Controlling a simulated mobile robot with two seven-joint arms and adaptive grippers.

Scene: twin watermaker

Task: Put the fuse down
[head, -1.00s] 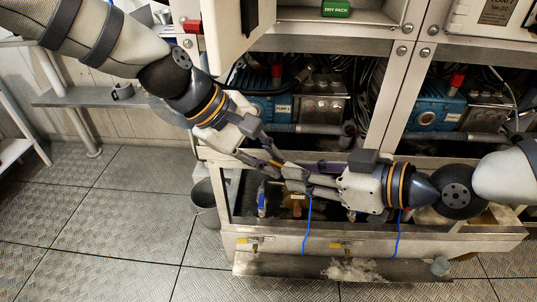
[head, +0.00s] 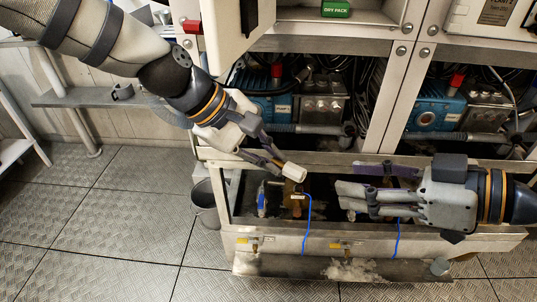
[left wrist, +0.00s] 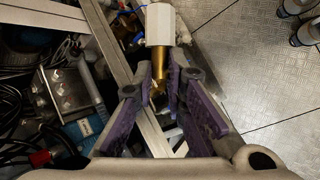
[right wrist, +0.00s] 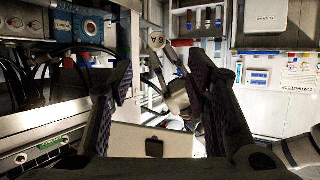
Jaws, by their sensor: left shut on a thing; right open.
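The fuse (head: 293,173) has a white body and a brass end. My left gripper (head: 277,165) is shut on it by the brass end, and the white body sticks out beyond the fingertips, above the open trough of the cabinet. In the left wrist view the white body of the fuse (left wrist: 160,23) is at the top, with its brass end between the purple-lined fingers (left wrist: 161,82). My right gripper (head: 350,182) is open and empty, to the right of the fuse and apart from it. Its spread fingers (right wrist: 162,75) show in the right wrist view.
The trough (head: 375,244) holds blue and brass fittings, with two blue cords over its front. A bucket (head: 205,205) stands on the floor to its left. Blue pumps (head: 268,107) sit behind. A grey shelf (head: 75,98) is at the left; the floor there is clear.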

